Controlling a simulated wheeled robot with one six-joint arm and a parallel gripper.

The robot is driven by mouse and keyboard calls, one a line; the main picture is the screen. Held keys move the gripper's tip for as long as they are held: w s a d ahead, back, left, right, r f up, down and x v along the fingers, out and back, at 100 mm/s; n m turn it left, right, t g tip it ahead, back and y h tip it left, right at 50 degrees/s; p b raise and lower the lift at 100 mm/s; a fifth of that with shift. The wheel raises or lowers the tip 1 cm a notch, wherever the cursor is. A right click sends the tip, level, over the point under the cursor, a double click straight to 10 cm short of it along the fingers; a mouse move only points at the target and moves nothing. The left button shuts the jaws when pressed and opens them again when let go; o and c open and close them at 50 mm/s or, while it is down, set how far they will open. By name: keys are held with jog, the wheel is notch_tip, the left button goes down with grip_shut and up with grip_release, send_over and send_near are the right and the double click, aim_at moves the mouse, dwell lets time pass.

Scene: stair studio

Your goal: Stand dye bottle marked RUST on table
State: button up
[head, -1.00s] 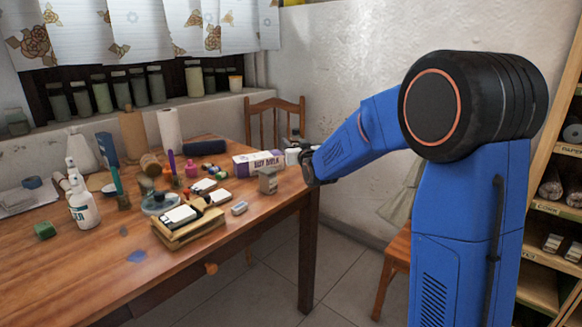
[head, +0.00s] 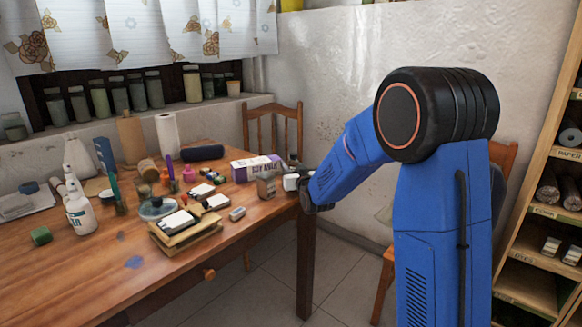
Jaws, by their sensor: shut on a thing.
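My gripper (head: 309,190) is at the right end of the wooden table (head: 232,232), low by its corner and partly hidden by my own forearm. It is shut on a small whitish thing (head: 291,182), seen just left of the fingers, beside a small grey-brown box. This may be the dye bottle, but no RUST marking can be read. I cannot tell whether its base touches the tabletop.
The small box (head: 266,187) stands close left of the gripper, with a purple-and-white carton (head: 257,168) behind. Paint things and a spray bottle (head: 80,213) crowd the table's middle and left. The front strip is mostly clear. Wooden chairs (head: 274,127) stand beyond.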

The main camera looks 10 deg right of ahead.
jog(key=o, duration=1.2)
jog(key=shift+c, duration=0.2)
jog(key=s, duration=0.8)
jog(key=s+d, duration=0.1)
jog(key=s, duration=0.3)
jog(key=shift+r, duration=0.1)
jog(key=s+d+f+g, duration=0.1)
jog(key=s+g, duration=0.3)
jog(key=s, duration=1.1)
jog(key=s+d+f+g, duration=0.2)
jog(key=s+g, duration=0.2)
jog(key=s, duration=1.1)
jog(key=s+d+f+g+h, duration=0.1)
jog(key=s+g, duration=0.4)
jog(key=s, duration=1)
jog(key=shift+s+d+f+m, duration=0.3)
jog(key=shift+f+m, duration=0.1)
jog(key=shift+f, duration=0.25)
